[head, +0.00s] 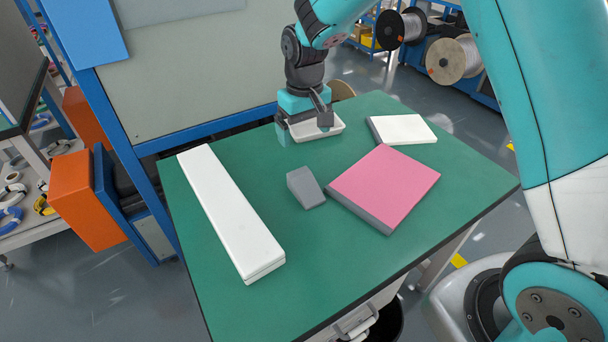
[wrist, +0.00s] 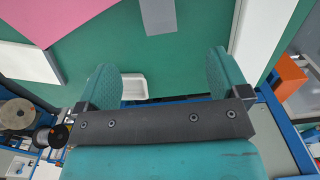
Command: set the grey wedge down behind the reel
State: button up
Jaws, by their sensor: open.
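The grey wedge (head: 305,188) rests on the green table (head: 240,170), between the long white box and the pink-topped block. It shows at the top of the wrist view (wrist: 157,15). My gripper (head: 303,121) is open and empty over the table's far edge, well beyond the wedge. No reel is visible on the table top.
A white tray (head: 318,129) lies by my gripper. A long white box (head: 228,210) lies left, a pink-topped block (head: 385,188) right of the wedge, and a flat white-topped block (head: 402,130) at the far right. Cable reels (head: 453,60) sit on a back shelf. The near table is clear.

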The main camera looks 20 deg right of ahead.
aim_at(304, 180)
notch_tip(304, 180, down, 12)
jog(key=shift+w+f+p, duration=0.1)
jog(key=shift+w+p, duration=0.05)
jog(key=shift+p, duration=0.5)
jog(key=shift+w+d+f+p, duration=0.1)
jog(key=shift+f+p, duration=0.15)
jog(key=shift+f, duration=0.65)
jog(key=shift+w+a+f+p, duration=0.1)
jog(key=shift+f+p, duration=0.1)
jog(key=shift+f, duration=0.7)
jog(key=shift+w+d+f+p, duration=0.1)
jog(key=shift+f+p, duration=0.15)
jog(key=shift+f, duration=0.65)
jog(key=c, duration=1.2)
